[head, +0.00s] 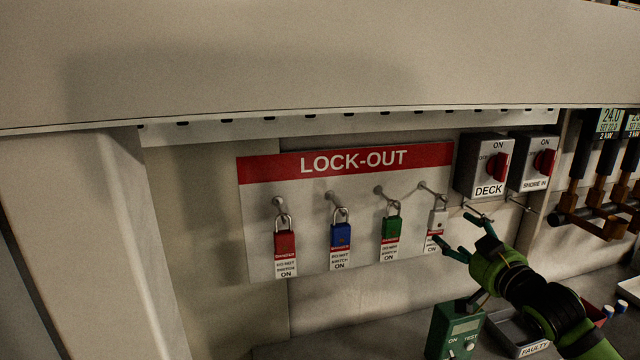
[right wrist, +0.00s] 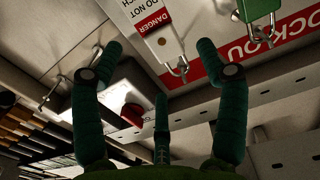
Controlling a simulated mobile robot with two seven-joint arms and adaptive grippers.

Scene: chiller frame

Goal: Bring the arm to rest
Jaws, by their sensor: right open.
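My right gripper (head: 452,228) is at the end of the green and black arm that comes in from the lower right. It is open, its fingers pointing toward the white padlock (head: 437,220) at the right end of the lock-out board. In the right wrist view the fingers (right wrist: 158,48) are spread and nothing is between their tips. The white padlock's danger tag (right wrist: 150,18) shows beyond them, and its shackle hangs on a hook. I cannot tell from the head view whether a finger touches the tag. My left gripper is not in view.
The lock-out board (head: 350,190) also holds red (head: 285,244), blue (head: 340,235) and green (head: 391,228) padlocks on pegs. The deck switch box (head: 482,165) and shore-in switch box (head: 531,160) are close by. A green tester (head: 455,332) and a faulty tray (head: 505,330) stand below.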

